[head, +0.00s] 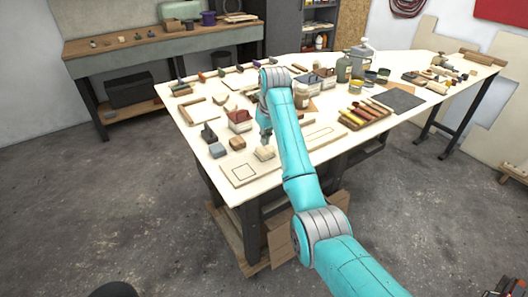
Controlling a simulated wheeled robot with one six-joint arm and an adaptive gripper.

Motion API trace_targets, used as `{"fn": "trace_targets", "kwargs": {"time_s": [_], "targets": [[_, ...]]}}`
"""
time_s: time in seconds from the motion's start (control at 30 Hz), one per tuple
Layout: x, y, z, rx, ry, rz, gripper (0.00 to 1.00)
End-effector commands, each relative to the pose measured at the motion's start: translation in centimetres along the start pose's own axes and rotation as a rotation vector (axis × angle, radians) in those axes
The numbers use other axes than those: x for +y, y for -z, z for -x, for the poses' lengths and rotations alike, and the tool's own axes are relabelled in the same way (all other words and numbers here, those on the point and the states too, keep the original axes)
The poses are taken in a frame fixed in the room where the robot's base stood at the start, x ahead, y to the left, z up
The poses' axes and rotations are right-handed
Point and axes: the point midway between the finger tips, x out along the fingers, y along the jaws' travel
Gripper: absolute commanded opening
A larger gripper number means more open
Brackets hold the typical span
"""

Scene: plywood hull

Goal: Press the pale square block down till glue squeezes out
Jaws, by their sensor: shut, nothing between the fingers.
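The pale square block (264,154) sits near the front edge of the worktable, on or beside a long pale board (283,160) with dark outlines drawn on it. My gripper (266,143) is shut and empty. It points down right at the block, its tips over the block's back part in the picture. I cannot tell whether the tips touch the block. No glue can be made out around the block at this size.
A grey block (217,150) and a brown block (237,143) lie left of the pale block. A red-and-white box (239,121) stands behind them. Bottles, a tray of coloured sticks (365,113) and a dark mat (398,99) crowd the table farther back and right.

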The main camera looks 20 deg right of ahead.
Motion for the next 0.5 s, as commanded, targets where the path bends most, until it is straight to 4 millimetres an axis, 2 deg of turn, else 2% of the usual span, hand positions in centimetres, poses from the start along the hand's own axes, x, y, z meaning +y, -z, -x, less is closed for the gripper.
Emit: {"fn": "trace_targets", "kwargs": {"time_s": [0.5], "targets": [[0.00, -0.10, -0.51, 0.000, 0.000, 0.000, 0.00]]}}
